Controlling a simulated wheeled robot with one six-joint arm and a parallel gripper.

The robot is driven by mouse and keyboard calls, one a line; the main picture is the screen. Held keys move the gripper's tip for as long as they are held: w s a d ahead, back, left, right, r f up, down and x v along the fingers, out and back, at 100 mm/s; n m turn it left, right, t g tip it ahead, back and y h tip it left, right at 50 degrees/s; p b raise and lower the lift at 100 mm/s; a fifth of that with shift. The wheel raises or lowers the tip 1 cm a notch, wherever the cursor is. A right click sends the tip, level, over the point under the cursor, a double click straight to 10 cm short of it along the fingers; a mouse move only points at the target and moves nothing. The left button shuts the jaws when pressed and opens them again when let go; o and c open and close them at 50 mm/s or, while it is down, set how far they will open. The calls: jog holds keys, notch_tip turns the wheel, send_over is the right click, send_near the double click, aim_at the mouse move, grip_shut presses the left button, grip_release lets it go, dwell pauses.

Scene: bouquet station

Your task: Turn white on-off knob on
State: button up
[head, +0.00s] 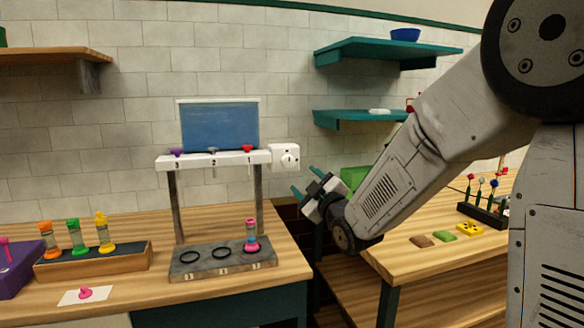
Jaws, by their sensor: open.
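The white on-off knob (289,156) is a round dial on a white square box at the right end of the white rail, in the head view. A dark mark shows on its face, but its exact setting is too small to tell. My gripper (308,189) is below and slightly right of the knob, apart from it. Its two teal fingers are spread and point up and left, with nothing between them.
The station's rail (215,160) carries purple, grey and red valves above a grey base (222,262) with a pink-and-blue vial at slot 1. A wooden rack (95,263) stands left. A teal shelf (360,118) hangs above my arm. A gap separates the two tables.

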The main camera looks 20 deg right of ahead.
aim_at(289, 164)
jog(key=shift+n+t+y, duration=0.4)
jog(key=x, duration=0.8)
jog(key=shift+a+r, duration=0.15)
jog(key=shift+r, duration=0.05)
jog(key=c, duration=1)
